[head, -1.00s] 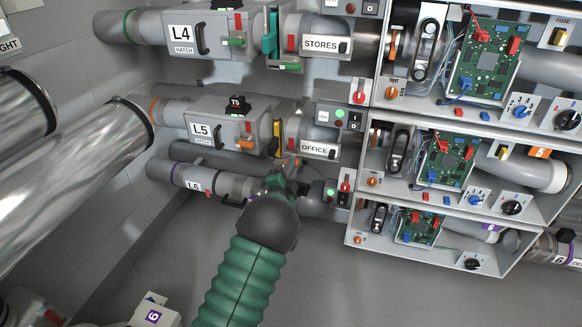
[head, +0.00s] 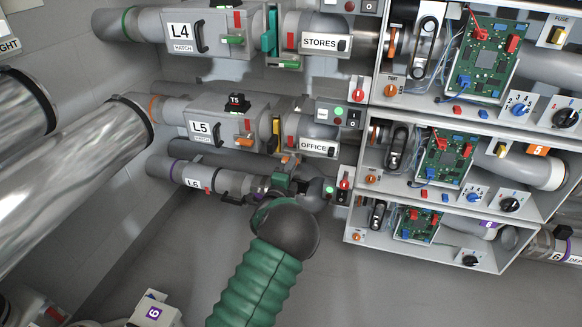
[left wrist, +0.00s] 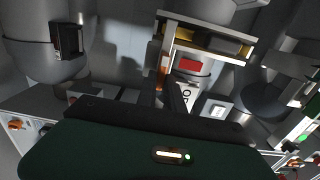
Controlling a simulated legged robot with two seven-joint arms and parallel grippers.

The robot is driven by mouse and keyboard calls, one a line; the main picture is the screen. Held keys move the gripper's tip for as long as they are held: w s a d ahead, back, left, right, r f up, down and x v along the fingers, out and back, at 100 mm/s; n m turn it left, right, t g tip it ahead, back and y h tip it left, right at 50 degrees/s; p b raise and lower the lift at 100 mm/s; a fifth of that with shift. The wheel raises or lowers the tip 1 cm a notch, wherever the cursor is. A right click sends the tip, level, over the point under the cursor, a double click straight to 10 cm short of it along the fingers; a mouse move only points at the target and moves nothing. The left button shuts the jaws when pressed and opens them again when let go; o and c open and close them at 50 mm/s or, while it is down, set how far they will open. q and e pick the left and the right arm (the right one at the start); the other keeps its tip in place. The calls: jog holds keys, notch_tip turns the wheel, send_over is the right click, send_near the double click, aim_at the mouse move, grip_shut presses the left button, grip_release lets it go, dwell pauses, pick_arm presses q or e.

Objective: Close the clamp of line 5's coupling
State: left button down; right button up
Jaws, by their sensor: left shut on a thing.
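Line 5's coupling, with its yellow plate (head: 276,134), sits between the grey L5 hatch box (head: 212,122) and the OFFICE pipe (head: 314,147). The clamp's orange lever (head: 289,159) shows small at the underside of the coupling. My left gripper (head: 290,169) is right below it, reaching up, and is shut on the lever; its fingertips are partly hidden by the lever and the arm. In the left wrist view the dark fingers (left wrist: 173,94) meet a bit of orange (left wrist: 165,72) under the yellow-edged plate (left wrist: 208,38). The clamp's exact angle is hard to tell. My right gripper is not in view.
The L6 pipe (head: 195,178) runs close behind and below my left gripper. Line 4's coupling with its green plate (head: 269,30) is above. Open cabinets with circuit boards (head: 445,158) stand to the right. The floor below is clear.

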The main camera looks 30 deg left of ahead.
pick_arm(q)
jog(key=shift+d+f, duration=0.2)
jog(key=shift+f, duration=0.2)
jog(key=c, duration=1.6)
grip_release()
jog(key=shift+o, duration=0.7)
jog(key=shift+r, duration=0.2)
jog(key=p+v, duration=0.5)
jog(key=v, duration=1.1)
jog(key=shift+s+p, duration=0.35)
jog(key=shift+s, duration=0.05)
jog(key=shift+f, duration=0.1)
